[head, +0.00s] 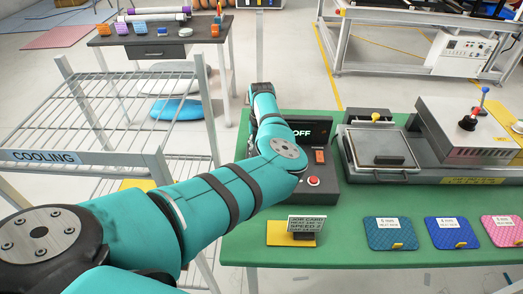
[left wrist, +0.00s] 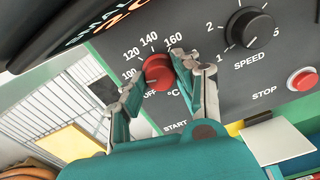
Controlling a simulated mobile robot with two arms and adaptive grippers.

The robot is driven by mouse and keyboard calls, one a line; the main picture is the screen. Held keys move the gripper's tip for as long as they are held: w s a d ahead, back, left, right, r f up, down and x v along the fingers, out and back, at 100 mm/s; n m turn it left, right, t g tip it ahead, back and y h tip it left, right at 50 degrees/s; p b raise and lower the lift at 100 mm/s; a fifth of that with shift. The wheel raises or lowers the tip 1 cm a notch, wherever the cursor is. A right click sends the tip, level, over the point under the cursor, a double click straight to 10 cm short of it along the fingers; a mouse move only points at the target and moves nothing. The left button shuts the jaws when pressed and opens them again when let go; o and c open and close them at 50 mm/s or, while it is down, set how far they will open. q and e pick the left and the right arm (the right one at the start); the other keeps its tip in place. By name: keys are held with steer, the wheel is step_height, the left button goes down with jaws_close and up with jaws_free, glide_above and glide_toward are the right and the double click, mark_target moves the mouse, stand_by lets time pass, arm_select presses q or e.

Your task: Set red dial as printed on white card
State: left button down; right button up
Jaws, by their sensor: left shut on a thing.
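In the left wrist view the red dial (left wrist: 158,72) sits on a grey control panel (left wrist: 215,40), ringed by OFF, 100, 120, 140 and 160. My left gripper (left wrist: 160,82) is shut on the red dial, one finger on each side. I cannot make out the dial's pointer. In the head view my left arm hides the dial and gripper; the panel's screen (head: 305,132) shows OFF. The white card (head: 306,223) stands on a yellow base, reading JOB CARD, a HEAT line too small to read surely, and SPEED 2. My right gripper is not in view.
A black speed knob (left wrist: 248,28) and red stop button (left wrist: 302,80) are right of the dial. A press (head: 390,150) stands right of the panel on the green table (head: 350,240). Coloured pads (head: 390,232) lie in front. A wire cooling rack (head: 110,110) stands at the left.

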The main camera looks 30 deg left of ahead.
arm_select(q)
steer(key=m, duration=0.4)
steer(key=shift+m, duration=0.3)
steer(key=m+p, duration=0.1)
steer(key=m, duration=0.2)
steer(key=shift+r+m, duration=0.1)
steer(key=shift+m, duration=0.3)
steer(key=m+p, duration=0.1)
steer(key=m, duration=0.3)
steer(key=shift+m+p, duration=0.9)
steer(key=shift+m, duration=1.3)
steer(key=c, duration=0.9)
jaws_free()
steer(key=shift+c, duration=0.2)
